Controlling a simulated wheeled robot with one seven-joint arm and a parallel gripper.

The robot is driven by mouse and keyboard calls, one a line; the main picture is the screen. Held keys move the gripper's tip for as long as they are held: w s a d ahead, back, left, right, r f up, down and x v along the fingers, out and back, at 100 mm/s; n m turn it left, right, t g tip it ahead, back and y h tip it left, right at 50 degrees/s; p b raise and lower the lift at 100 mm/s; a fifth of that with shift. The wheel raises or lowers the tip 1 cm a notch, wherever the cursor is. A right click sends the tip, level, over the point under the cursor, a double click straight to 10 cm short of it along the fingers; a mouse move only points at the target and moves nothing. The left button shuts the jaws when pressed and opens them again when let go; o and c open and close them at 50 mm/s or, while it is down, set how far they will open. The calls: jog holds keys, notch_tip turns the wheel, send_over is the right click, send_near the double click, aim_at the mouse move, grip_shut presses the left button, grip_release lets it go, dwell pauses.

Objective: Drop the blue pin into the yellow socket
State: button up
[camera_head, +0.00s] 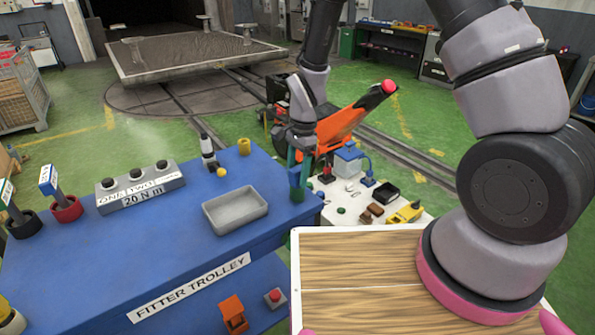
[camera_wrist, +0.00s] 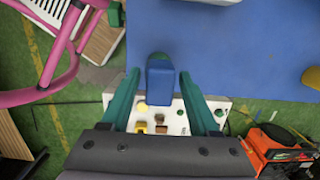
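The blue pin (camera_wrist: 160,80) is a blocky upright piece near the right corner of the blue trolley top; it also shows in the head view (camera_head: 297,178), partly hidden by my fingers. My gripper (camera_head: 298,165) points down over it. In the wrist view its green fingers (camera_wrist: 160,74) stand on either side of the pin with a narrow gap at each side, so it looks open around the pin. The yellow socket (camera_head: 244,146) is a short yellow cylinder at the trolley's back edge, left of my gripper. A yellow piece, probably the socket, shows at the wrist view's right edge (camera_wrist: 312,77).
On the blue trolley (camera_head: 150,245) stand a grey tray (camera_head: 236,208), a grey button box (camera_head: 140,186) and a black-and-white tool (camera_head: 208,150). A white board (camera_head: 345,215) with small parts lies beyond the right corner. An orange machine (camera_head: 340,128) stands behind.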

grip_shut()
jog(key=shift+c, duration=1.9)
grip_release()
grip_shut()
jog(key=shift+r, duration=0.7)
jog(key=shift+r, duration=3)
jog(key=shift+r, duration=0.1)
jog(key=shift+r, duration=2.45)
